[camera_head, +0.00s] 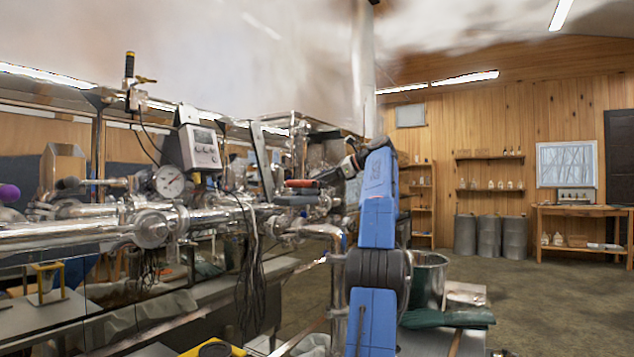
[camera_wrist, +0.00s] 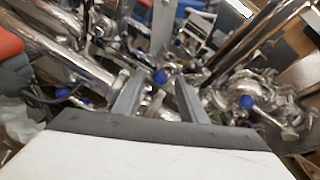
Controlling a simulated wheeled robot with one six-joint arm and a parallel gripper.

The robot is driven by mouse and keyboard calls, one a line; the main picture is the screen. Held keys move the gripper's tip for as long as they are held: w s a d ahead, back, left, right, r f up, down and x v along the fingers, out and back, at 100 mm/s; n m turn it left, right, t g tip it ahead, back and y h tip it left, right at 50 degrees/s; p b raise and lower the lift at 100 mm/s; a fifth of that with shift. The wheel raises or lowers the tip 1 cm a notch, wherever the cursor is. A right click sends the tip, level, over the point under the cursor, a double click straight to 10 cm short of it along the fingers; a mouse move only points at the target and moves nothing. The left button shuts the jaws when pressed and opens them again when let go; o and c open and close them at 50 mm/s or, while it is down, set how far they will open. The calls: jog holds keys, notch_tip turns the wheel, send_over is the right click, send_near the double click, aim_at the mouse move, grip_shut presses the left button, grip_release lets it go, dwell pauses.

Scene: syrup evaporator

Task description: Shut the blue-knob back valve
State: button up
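Several blue knobs show in the wrist view among the steel pipes. One blue knob (camera_wrist: 160,76) lies between and just beyond the fingertips of my gripper (camera_wrist: 156,86) in the picture. A second blue knob (camera_wrist: 246,102) is on a steel valve to the right, and a third (camera_wrist: 62,92) is to the left. I cannot tell which is the back valve's. The two grey fingers are apart, with nothing visibly held between them. I cannot tell whether they touch any valve. In the head view my blue arm hides part of the pipework, and no blue knob is clear there.
Steel pipes (camera_head: 70,232) with a round gauge (camera_head: 169,181) and a grey control box (camera_head: 195,147) fill the left. A red handle (camera_head: 302,183) is beside my arm. A steel pot (camera_head: 428,280) stands right of my arm. The floor at right is open.

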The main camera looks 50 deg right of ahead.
jog(key=s+d+r, duration=0.1)
jog(key=s+d, duration=0.3)
jog(key=s, duration=1)
jog(key=shift+d, duration=0.1)
jog(key=shift+c, duration=1.2)
jog(key=w+a+r+t, duration=0.1)
jog(key=a+r+t+h, duration=0.1)
jog(key=r, duration=0.1)
jog(key=w+a+r+n, duration=0.1)
jog(key=shift+w+a+r+t+h, duration=0.1)
jog(key=shift+w+r+t+h, duration=0.1)
jog(key=shift+w+t+h, duration=0.2)
jog(key=shift+c, duration=0.2)
jog(key=s+a+f+t+h, duration=0.1)
jog(key=s+a+f+h, duration=0.1)
jog(key=a+f+h, duration=0.5)
jog(key=shift+m, duration=0.4)
jog(key=x, duration=1.7)
jog(key=shift+d+r, duration=0.25)
jog(key=shift+r, duration=0.15)
